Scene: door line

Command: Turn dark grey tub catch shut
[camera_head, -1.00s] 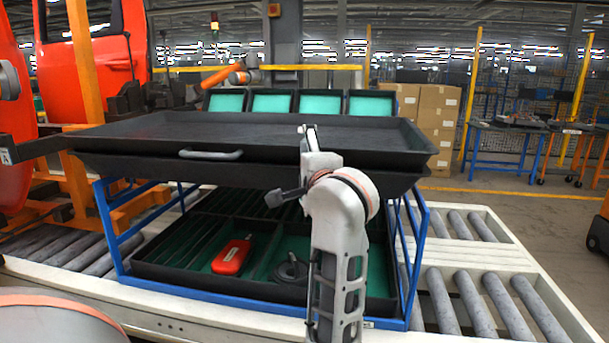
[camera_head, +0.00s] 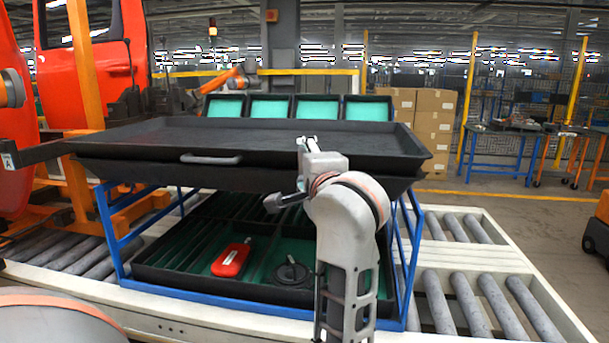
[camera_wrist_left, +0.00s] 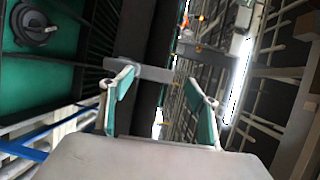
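The dark grey tub (camera_head: 270,175) lies wide and flat on top of the blue frame, with a light grey handle (camera_head: 211,159) on its front. My left gripper (camera_head: 300,172) is at the front of the tub, right of that handle. In the left wrist view its two green-padded fingers (camera_wrist_left: 160,88) stand apart, with the dark tub side seen between them. Grey bars cross near the fingertips there. My right gripper is not in view.
Below the tub, a green-lined tray (camera_head: 180,283) holds a red tool (camera_head: 231,259) and a black disc (camera_head: 291,272), which also shows in the left wrist view (camera_wrist_left: 33,24). The blue frame (camera_head: 108,222) stands on a roller conveyor (camera_head: 465,300). Free floor lies at the right.

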